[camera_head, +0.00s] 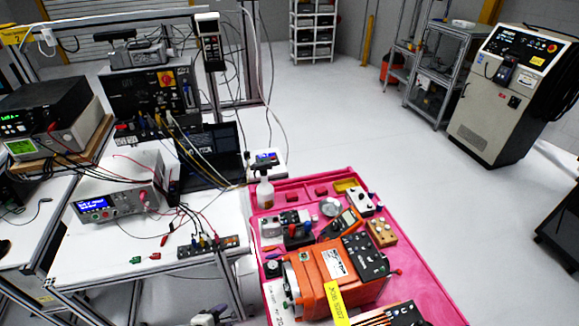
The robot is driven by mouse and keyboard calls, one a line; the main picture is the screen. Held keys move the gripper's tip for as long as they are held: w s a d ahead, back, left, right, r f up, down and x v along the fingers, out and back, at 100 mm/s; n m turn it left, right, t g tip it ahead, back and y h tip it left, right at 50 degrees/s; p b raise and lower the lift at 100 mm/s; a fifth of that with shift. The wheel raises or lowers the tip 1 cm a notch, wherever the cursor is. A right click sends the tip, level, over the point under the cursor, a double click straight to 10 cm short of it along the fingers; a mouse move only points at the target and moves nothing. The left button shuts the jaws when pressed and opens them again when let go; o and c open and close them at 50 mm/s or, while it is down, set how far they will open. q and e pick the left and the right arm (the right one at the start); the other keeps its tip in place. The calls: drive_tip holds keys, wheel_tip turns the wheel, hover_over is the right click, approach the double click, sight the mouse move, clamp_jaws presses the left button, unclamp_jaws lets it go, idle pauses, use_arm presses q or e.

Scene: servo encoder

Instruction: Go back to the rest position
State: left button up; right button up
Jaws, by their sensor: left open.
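My left gripper (212,316) shows only in part at the bottom edge, low and left of the pink tray cart. It is open, and I see nothing between its fingers. It is apart from the orange servo motor (312,292), which lies on the pink tray (430,290) with a yellow tag (337,303) hanging on it. My right gripper is not in view.
A white bench (200,215) with a power supply (115,190), a laptop (212,155) and loose cables stands at left. A control cabinet (510,90) stands at right. The middle floor is clear.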

use_arm(q)
wheel_tip(320, 180, up, 17)
drive_tip(key=s+d+n+y, duration=0.1)
drive_tip(key=d+n+y, duration=0.1)
drive_tip(key=n+y, duration=0.4)
drive_tip(key=s+a+r+n+g+h, duration=0.1)
drive_tip(key=s+n, duration=0.2)
drive_tip(key=s, duration=0.2)
drive_tip(key=s+a+r+n+h, duration=0.1)
drive_tip(key=s+r+n, duration=0.1)
drive_tip(key=s, duration=0.3)
drive_tip(key=s+a+f+n+g, duration=0.1)
drive_tip(key=s+f+n+g, duration=0.15)
drive_tip(key=s+f, duration=0.5)
drive_tip(key=s+a+f+n+g, duration=0.1)
drive_tip(key=s+f+n+g, duration=0.2)
drive_tip(key=s, duration=0.7)
wheel_tip(320, 180, up, 13)
drive_tip(key=m+p, duration=0.1)
drive_tip(key=p, duration=1.3)
